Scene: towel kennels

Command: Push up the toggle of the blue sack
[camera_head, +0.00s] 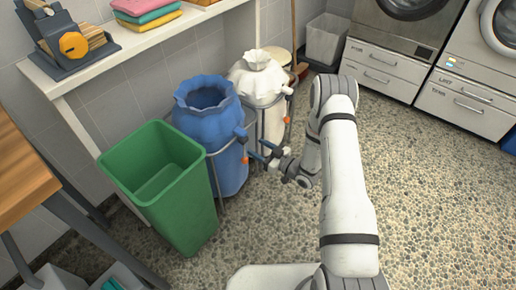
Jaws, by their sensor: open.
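The blue sack (229,173) hangs upright in a metal frame at the centre left, with its ruffled mouth wide open. What looks like its toggle (241,134), a small dark blue piece, sits on the right side near the neck. A small orange piece (245,160) shows below it. My gripper (260,150) is open and empty, just right of the blue sack and slightly below the toggle. I cannot tell whether a finger touches the sack or the frame.
A green bin (190,205) stands left of the blue sack. A white sack (270,118), gathered shut at the top, stands behind it. A white shelf (120,62) with folded towels (146,12) is above. The speckled floor at right is clear, up to the machines (385,60).

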